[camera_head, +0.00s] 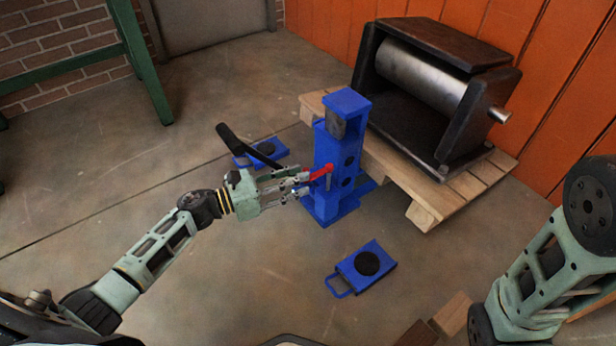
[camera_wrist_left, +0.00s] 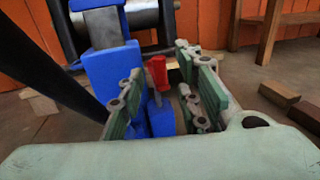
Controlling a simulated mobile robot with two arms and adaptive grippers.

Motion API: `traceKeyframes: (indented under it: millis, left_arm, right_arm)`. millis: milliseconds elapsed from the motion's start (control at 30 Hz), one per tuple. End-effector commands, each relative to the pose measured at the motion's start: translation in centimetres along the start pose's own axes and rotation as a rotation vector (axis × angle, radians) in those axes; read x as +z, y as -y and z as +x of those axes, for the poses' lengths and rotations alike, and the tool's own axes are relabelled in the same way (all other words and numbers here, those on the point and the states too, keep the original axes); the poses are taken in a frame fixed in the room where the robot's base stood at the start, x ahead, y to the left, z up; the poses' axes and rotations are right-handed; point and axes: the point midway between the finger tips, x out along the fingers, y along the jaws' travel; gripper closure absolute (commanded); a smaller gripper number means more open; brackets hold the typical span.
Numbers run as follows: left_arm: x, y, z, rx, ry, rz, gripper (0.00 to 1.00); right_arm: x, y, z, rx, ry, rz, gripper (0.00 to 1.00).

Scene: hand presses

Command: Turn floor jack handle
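The blue floor jack (camera_head: 338,165) stands upright on the floor, beside the pallet's near side. A small red handle (camera_head: 322,172) sticks out of its front, and a long black lever (camera_head: 245,145) with a thick grip slants up to the left. My left gripper (camera_head: 303,183) is at the jack's front, close to the red handle. In the left wrist view its fingers (camera_wrist_left: 163,105) are apart, with the red handle (camera_wrist_left: 157,72) showing in the gap between them. I cannot tell whether either finger touches it. My right gripper is out of view; only my right arm shows.
A heavy roller machine (camera_head: 430,85) rests on a wooden pallet (camera_head: 425,200) behind the jack. Blue skates with black round pads lie on the floor, one in front (camera_head: 365,265) and one behind the lever (camera_head: 262,153). Wood blocks (camera_head: 452,313) lie at the lower right.

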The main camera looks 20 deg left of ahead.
Motion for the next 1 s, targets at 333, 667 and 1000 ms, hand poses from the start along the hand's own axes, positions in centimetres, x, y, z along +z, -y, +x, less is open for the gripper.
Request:
traceKeyframes:
  millis: [333,667,1000]
  left_arm:
    - [0.0,0.0,3.4,0.000,0.000,0.000,0.69]
    - [0.0,0.0,3.4,0.000,0.000,0.000,0.77]
    - [0.0,-0.1,3.3,0.002,0.000,0.000,1.00]
  right_arm:
    - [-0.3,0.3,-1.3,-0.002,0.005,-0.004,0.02]
    - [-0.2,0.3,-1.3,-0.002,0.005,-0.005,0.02]
    - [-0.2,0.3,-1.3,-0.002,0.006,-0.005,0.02]
